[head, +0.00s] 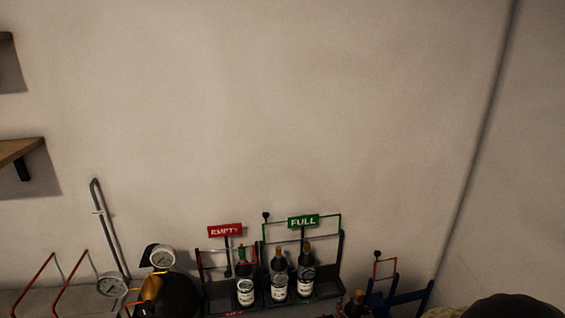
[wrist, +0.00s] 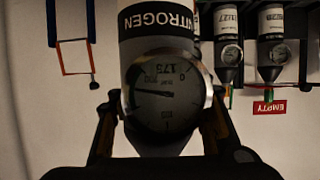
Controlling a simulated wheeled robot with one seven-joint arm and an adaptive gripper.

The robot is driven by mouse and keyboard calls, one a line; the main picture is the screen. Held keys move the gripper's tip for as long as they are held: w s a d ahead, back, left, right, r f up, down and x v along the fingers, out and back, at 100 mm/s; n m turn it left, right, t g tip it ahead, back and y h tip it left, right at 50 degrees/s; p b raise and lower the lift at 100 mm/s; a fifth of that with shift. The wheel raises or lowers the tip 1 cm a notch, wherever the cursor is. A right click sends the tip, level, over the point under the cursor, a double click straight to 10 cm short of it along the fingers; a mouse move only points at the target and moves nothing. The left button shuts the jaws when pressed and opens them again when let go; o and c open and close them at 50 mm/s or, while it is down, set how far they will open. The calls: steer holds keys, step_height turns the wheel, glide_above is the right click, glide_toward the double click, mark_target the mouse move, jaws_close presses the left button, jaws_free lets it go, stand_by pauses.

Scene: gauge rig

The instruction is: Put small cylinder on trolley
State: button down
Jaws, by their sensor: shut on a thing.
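In the wrist view my gripper (wrist: 162,122) has its fingers on both sides of a dark-necked small cylinder (wrist: 160,22) and is shut on it. A blue trolley (head: 402,297) with an orange upright frame stands at the lower right in the head view. Its blue and orange frame also shows at the upper left in the wrist view (wrist: 64,58), apart from the held cylinder. My gripper is not clearly visible in the head view.
A rack with a red EMPTY sign (head: 225,230) and a green FULL sign (head: 303,222) holds cylinders with gauges, left of the trolley. Gauges (head: 112,285) and a grey pipe (head: 110,230) stand at far left. A wooden shelf (head: 18,150) is on the wall.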

steer(key=f+h, duration=0.1)
steer(key=a+f+m, duration=0.1)
steer(key=f, duration=0.1)
steer(key=shift+a+f+m+h, duration=0.1)
steer(key=shift+m+h, duration=0.2)
steer(key=shift+h, duration=0.1)
